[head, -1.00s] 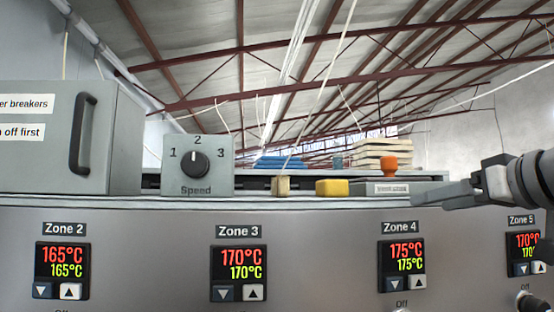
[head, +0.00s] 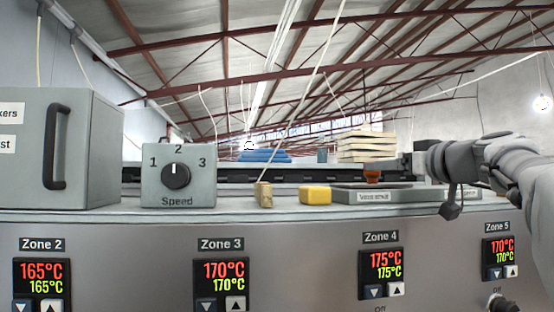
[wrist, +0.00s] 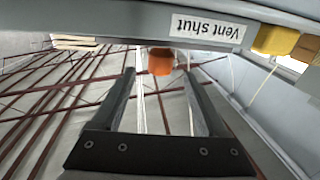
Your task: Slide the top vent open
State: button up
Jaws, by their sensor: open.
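The top vent (head: 430,195) is a flat grey plate on top of the machine, with a label (head: 373,197) on its front edge. In the wrist view that label (wrist: 205,28) reads "Vent shut". An orange knob (head: 372,175) stands up from the vent. My gripper (head: 400,166) is just right of the knob in the head view, at about its height. In the wrist view my gripper (wrist: 160,82) is open, with the orange knob (wrist: 161,60) near its fingertips, between their lines. Whether a finger touches the knob I cannot tell.
A yellow block (head: 315,195) and a small wooden block (head: 264,194) sit left of the vent. Farther left are the speed dial box (head: 178,176) and a grey cabinet (head: 85,150). Pale stacked boards (head: 366,147) and a blue stack (head: 264,156) lie behind.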

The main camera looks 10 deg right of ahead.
aim_at(369, 174)
jog(key=shift+w+a+p, duration=0.2)
jog(key=shift+w+p, duration=0.1)
jog(key=shift+w, duration=0.7)
jog(key=shift+w+a+p, duration=0.2)
jog(key=shift+w+p, duration=0.05)
jog(key=shift+w, duration=0.75)
grip_shut()
